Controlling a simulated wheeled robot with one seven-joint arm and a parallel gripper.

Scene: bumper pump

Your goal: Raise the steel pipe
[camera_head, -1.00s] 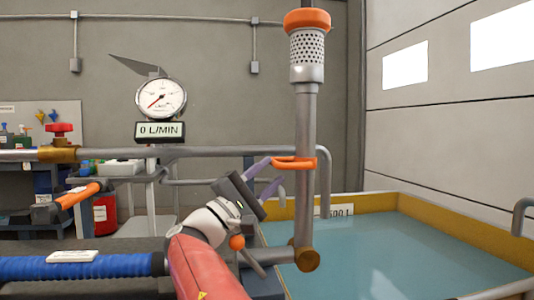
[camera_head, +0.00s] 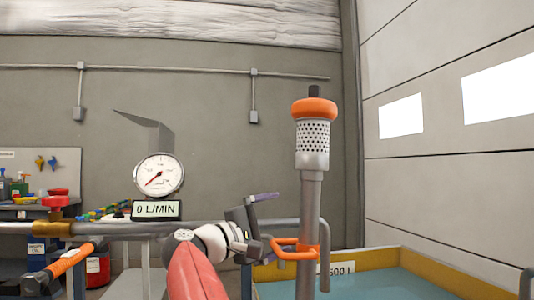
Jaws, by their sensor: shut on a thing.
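The steel pipe (camera_head: 311,207) stands upright at the right of centre, with a perforated strainer (camera_head: 313,141) and an orange ring (camera_head: 314,108) at its top. An orange loop handle (camera_head: 294,248) sticks out to the left from the pipe. My gripper (camera_head: 271,222) is at this handle's left end, shut on it. One purple finger shows above the handle; where the other finger meets it is not clear. The gauge (camera_head: 159,175) stands at the left, and its display (camera_head: 156,209) reads 0 L/MIN. The pipe's lower end is out of view.
A yellow-rimmed water tank (camera_head: 358,259) stands behind the pipe at the right. A horizontal grey pipe with a red-handled valve (camera_head: 56,204) runs at the left, with an orange lever (camera_head: 70,261) below it. A cluttered bench is at the far left.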

